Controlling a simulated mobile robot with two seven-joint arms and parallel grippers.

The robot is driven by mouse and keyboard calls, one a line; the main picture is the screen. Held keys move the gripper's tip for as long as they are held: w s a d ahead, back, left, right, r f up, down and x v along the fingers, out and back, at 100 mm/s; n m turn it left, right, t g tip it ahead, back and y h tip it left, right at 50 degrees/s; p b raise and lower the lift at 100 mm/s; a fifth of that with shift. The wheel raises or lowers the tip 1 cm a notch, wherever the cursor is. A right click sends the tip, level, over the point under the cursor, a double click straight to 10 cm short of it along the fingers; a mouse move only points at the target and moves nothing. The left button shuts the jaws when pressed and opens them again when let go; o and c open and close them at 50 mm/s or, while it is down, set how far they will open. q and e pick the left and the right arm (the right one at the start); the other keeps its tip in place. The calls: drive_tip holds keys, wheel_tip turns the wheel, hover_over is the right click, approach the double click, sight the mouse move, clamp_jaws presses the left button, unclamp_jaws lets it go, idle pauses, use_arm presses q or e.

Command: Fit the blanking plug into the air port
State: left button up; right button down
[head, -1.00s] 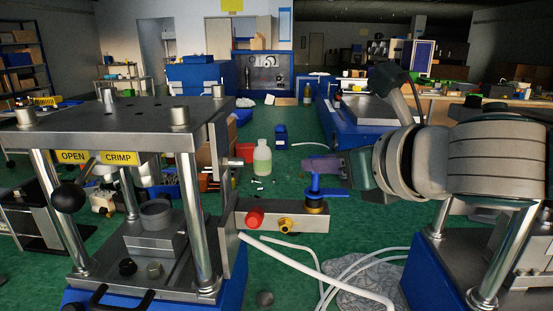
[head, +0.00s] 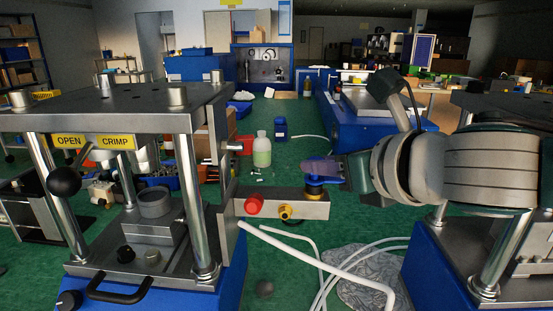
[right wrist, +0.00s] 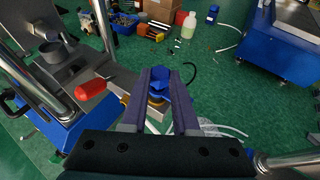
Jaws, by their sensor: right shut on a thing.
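My right gripper (head: 322,171) is shut on a blue handle-like piece (right wrist: 158,82) at the right end of a grey metal bar (head: 312,210). The blue piece sits above a gold-and-black fitting (head: 314,191) on the bar; the fingers hide much of it. A red plug-like knob (head: 254,205) sticks out of the bar's front near its left end. It also shows in the right wrist view (right wrist: 90,88). A brass fitting (head: 286,212) sits right of the red knob, apparently open at its front. I cannot tell which part is the blanking plug. My left gripper is out of view.
The crimping press (head: 120,105) stands close on the left, with steel posts. Another press (head: 490,250) stands at the right under my arm. White hoses (head: 320,265) run below the bar. A bottle (head: 262,150) stands behind on the green surface.

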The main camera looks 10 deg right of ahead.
drive_tip(key=shift+f, duration=0.35)
drive_tip(key=c, duration=0.6)
unclamp_jaws()
drive_tip(key=v, duration=1)
drive_tip(key=shift+p, duration=0.3)
drive_tip(key=shift+a, duration=0.1)
